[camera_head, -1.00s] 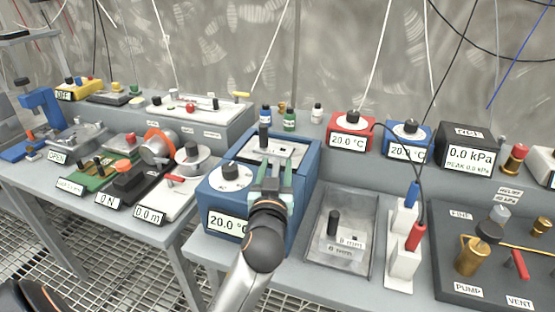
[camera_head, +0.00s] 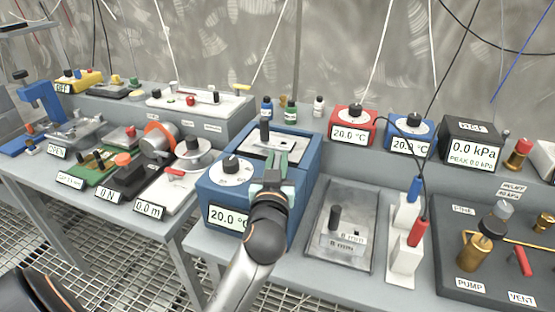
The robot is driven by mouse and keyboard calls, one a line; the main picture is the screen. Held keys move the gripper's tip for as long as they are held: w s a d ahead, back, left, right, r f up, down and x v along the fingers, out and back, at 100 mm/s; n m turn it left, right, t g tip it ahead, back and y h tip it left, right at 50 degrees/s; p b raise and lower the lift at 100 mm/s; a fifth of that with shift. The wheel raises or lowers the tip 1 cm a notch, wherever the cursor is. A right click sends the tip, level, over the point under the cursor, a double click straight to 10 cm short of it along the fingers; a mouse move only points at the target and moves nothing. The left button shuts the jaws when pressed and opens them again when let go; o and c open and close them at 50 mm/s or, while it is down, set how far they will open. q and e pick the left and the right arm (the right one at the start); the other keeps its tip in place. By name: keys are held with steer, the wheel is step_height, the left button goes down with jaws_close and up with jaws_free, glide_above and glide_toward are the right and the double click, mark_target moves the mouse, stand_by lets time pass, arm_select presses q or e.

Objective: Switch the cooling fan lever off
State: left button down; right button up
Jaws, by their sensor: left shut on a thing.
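A blue box (camera_head: 205,196) with a dial, a black knob (camera_head: 231,163) and a 20.0 °C readout stands in the middle. On its top is a pale plate with an upright black handle (camera_head: 264,131). My left gripper (camera_head: 276,163) comes over the box's front right part, its greenish fingers close together. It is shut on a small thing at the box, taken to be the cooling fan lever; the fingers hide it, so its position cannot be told. The black handle stands behind the fingers, apart from them. My right gripper is not in view.
A grey tray (camera_head: 320,255) with a dark post and white and red-tipped stands (camera_head: 403,262) are to the right, then a dark pump panel (camera_head: 450,282). Red (camera_head: 343,118) and blue (camera_head: 398,130) 20.0 °C units stand behind. Crowded instruments fill the left bench.

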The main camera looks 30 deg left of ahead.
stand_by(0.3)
arm_select(q)
steer(key=shift+r+m+h+p, duration=0.15)
steer(key=shift+m+h+p, duration=0.15)
steer(key=shift+p, duration=0.25)
steer(key=shift+a+r+m+t+h+p, duration=0.1)
steer(key=shift+m+t+h+p, duration=0.5)
steer(key=shift+h+p, duration=0.25)
steer(key=shift+m+h+p, duration=0.5)
steer(key=shift+h+p, duration=0.1)
steer(key=shift+h, duration=0.15)
steer(key=shift+t+h, duration=0.3)
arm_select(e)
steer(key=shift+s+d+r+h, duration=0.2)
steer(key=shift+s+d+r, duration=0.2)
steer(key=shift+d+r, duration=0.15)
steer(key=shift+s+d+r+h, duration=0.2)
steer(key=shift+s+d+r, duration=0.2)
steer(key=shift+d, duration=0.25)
arm_select(q)
steer(key=c, duration=0.8)
jaws_free()
steer(key=shift+f, duration=0.2)
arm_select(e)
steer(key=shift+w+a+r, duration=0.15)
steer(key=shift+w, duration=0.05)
